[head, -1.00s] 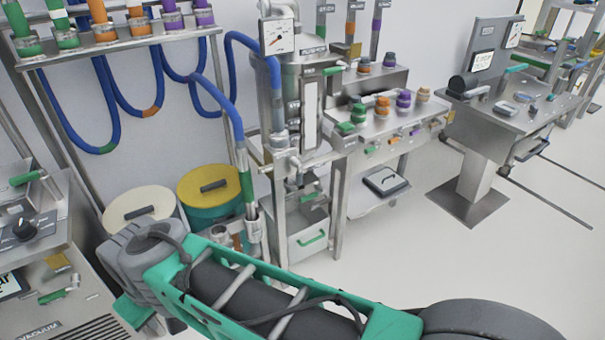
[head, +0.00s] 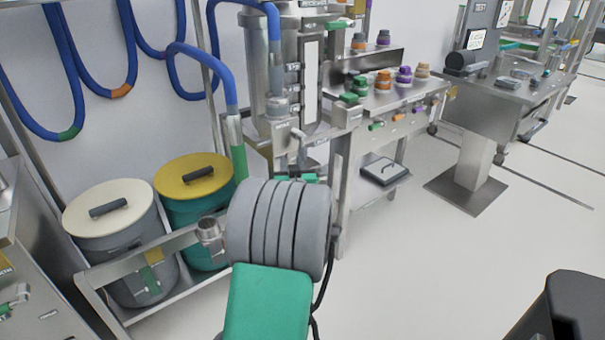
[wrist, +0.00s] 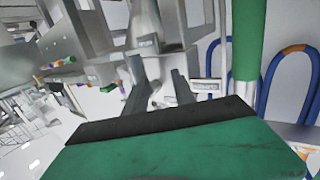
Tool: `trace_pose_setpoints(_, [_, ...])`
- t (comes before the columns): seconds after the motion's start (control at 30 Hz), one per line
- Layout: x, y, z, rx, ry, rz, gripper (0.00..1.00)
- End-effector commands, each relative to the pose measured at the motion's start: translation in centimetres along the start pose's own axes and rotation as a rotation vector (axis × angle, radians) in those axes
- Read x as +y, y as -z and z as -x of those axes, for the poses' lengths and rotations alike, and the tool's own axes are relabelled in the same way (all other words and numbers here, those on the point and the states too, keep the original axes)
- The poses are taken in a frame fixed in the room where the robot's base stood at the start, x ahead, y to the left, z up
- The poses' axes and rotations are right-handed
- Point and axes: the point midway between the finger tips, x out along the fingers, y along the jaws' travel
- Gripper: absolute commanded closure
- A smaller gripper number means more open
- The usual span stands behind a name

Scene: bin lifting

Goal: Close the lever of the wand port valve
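The wand with its green section (head: 236,150) hangs from a blue hose in the head view, left of the steel column unit. A large green tube (wrist: 247,45) stands at the right of the wrist view. My gripper (wrist: 160,82) shows two dark fingers spread apart with nothing held between them. Beyond and between them is a steel cone (wrist: 145,25) with a small label and metal fittings below it. A green part (head: 310,178) peeks out behind my wrist in the head view. I cannot tell which part is the valve lever; my grey wrist hides much of that area.
A cream-lidded bin (head: 108,207) and a yellow-lidded bin (head: 194,176) stand at left behind a steel rail frame (head: 150,250) with a pipe stub (head: 208,232). A steel bench (head: 400,95) with coloured fittings is at right.

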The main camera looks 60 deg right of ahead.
Motion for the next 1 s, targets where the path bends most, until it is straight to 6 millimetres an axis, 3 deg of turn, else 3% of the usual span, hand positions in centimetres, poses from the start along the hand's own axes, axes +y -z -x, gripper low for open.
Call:
trace_pose_setpoints(0.03, [2.2,-0.8,0.0,0.029,-0.037,-0.006,0.69])
trace_pose_setpoints(0.13, [3.9,-0.5,-0.3,0.060,-0.067,-0.008,0.69])
trace_pose_setpoints(0.53, [4.3,0.1,-6.9,0.060,-0.066,-0.007,0.69])
trace_pose_setpoints(0.87, [4.3,0.2,-7.7,0.059,-0.067,-0.007,0.69])
trace_pose_setpoints(1.0, [4.3,0.2,-7.7,0.059,-0.067,-0.007,0.80])
